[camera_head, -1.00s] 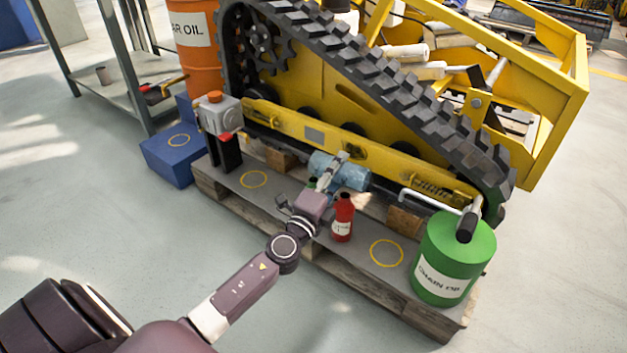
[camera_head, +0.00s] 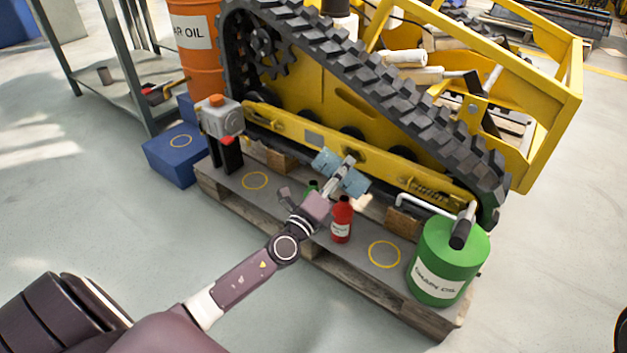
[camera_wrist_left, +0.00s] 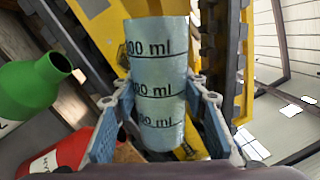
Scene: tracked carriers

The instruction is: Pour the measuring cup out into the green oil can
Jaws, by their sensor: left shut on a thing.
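The measuring cup (camera_head: 326,161) is a pale blue cylinder, tilted well over on its side above the pallet. My left gripper (camera_head: 346,168) is shut around it. The left wrist view shows the cup (camera_wrist_left: 157,60) with its ml marks between the two fingers of my left gripper (camera_wrist_left: 160,120); its contents cannot be made out. A small green can (camera_head: 313,186) stands behind my gripper, mostly hidden; its open neck shows in the left wrist view (camera_wrist_left: 35,85), apart from the cup. A large green chain oil can (camera_head: 447,250) stands at the pallet's right end. My right gripper is out of view.
A red bottle (camera_head: 342,222) stands close beside my left gripper. The yellow tracked carrier (camera_head: 390,150) rises right behind the cup. A grey device with an orange cap (camera_head: 220,118) stands at the pallet's left. Yellow rings (camera_head: 384,254) mark bare spots on the pallet.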

